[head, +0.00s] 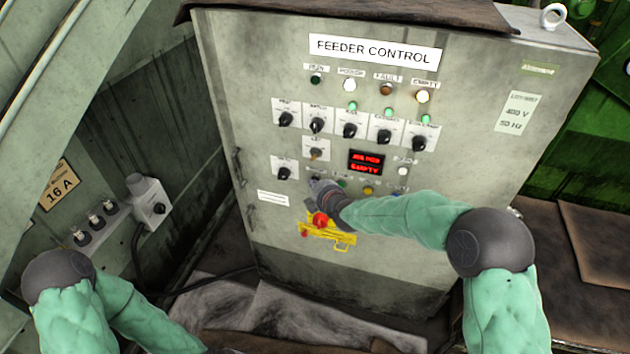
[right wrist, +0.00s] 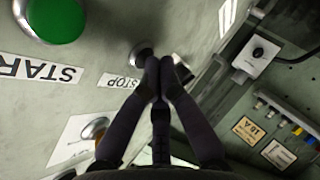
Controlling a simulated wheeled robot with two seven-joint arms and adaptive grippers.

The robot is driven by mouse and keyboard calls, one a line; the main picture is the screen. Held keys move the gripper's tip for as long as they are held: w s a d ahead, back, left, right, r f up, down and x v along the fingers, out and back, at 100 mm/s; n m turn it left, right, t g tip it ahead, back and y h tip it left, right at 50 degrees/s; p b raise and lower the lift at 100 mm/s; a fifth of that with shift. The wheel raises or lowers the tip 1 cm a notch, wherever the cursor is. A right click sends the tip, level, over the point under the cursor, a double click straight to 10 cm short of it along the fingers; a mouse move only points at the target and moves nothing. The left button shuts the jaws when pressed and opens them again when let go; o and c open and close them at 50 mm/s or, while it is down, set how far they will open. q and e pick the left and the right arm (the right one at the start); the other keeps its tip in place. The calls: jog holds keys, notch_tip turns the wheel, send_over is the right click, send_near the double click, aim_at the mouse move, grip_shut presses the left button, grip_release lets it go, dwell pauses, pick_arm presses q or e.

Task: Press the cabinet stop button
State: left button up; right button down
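The grey feeder control cabinet (head: 460,80) stands ahead, its front covered in knobs, lamps and buttons. My right gripper (head: 318,186) is at the lower panel and hides the stop button in the head view. In the right wrist view, the dark round stop button (right wrist: 138,56) sits above its STOP label (right wrist: 119,81). The fingertips of my right gripper (right wrist: 165,64) are together, with nothing between them. They overlap the button's right edge in the picture; I cannot tell whether they touch it. My left arm shows at lower left, but its gripper is out of view.
The green START button (right wrist: 55,17) is near the stop button. A red knob (head: 320,219) on a yellow plate (head: 330,236) sits just below my right gripper. A side wall with a grey switch box (head: 150,203) stands at left.

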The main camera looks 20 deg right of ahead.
jog(key=shift+r, duration=0.1)
jog(key=shift+s+a+p, duration=0.45)
jog(key=shift+s+p, duration=0.1)
jog(key=shift+s, duration=0.05)
jog(key=s+a+p, duration=0.1)
jog(key=s+a, duration=0.1)
jog(key=s+p, duration=0.1)
jog(key=s, duration=0.1)
jog(key=shift+s+a+p, duration=0.1)
jog(key=shift+a+p, duration=0.25)
jog(key=shift+a, duration=0.05)
dwell(0.9)
